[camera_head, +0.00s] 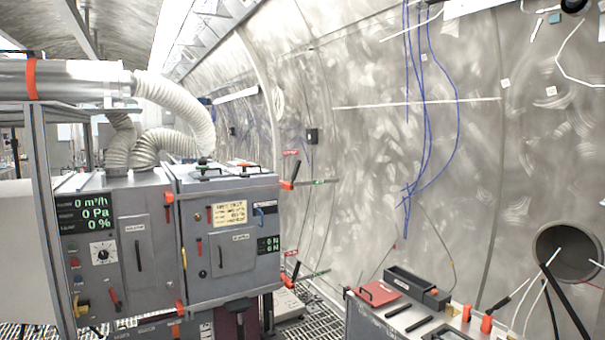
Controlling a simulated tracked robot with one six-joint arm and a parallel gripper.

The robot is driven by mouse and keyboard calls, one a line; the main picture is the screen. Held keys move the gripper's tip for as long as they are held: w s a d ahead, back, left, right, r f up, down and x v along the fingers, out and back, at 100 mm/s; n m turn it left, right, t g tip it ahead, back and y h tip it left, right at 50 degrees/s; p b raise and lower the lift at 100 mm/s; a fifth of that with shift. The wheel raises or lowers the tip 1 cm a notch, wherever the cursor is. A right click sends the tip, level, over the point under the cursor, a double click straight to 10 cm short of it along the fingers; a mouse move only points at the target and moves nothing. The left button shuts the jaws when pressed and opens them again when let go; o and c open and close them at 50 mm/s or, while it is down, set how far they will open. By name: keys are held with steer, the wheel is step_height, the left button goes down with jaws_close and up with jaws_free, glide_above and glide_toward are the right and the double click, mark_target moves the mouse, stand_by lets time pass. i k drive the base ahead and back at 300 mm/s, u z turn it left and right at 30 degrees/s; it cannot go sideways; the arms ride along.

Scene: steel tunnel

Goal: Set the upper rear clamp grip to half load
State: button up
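The upper rear clamp grip (295,172) appears to be the black lever at the upper right edge of the grey cabinet (190,238). It tilts up and slightly right from an orange base (287,185). A thin bar with a green part (318,182) extends right beside it, and a small red tag (291,153) is above. A similar lower lever (296,270) tilts up below it. A small dark display (268,244) on the cabinet front shows green digits, seemingly zeros. My gripper is not in view.
White corrugated hoses (180,105) run above the cabinet's left part. A bench (400,315) with a red-topped item (377,293) and a black tray (410,285) stands lower right. Grated floor (318,312) shows between cabinet and bench. Blue cables (425,110) hang on the wall.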

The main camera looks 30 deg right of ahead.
mark_target(294, 176)
steer(key=k, duration=1.05)
steer(key=z, duration=0.25)
steer(key=i, duration=0.35)
steer(key=z, duration=0.75)
steer(key=i, duration=2.05)
steer(key=u, duration=0.6)
